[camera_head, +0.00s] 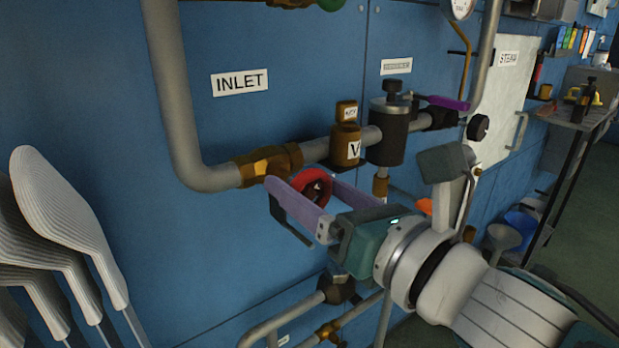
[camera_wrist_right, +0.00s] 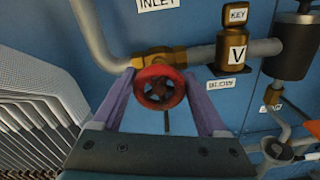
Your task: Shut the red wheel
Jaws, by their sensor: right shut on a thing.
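The red wheel (camera_head: 300,179) is a small round handwheel on the brass valve body (camera_head: 268,163) under the INLET label. It also shows face-on in the right wrist view (camera_wrist_right: 160,88), with spokes and a dark hub. My right gripper (camera_head: 303,184) has its two pale purple fingers on either side of the wheel, and is shut on its rim. In the head view the near finger hides the wheel's lower left part. My left gripper is in neither view.
Grey sock boards (camera_head: 62,220) stand at left. A lower pipe (camera_head: 285,321) runs beneath my right gripper.

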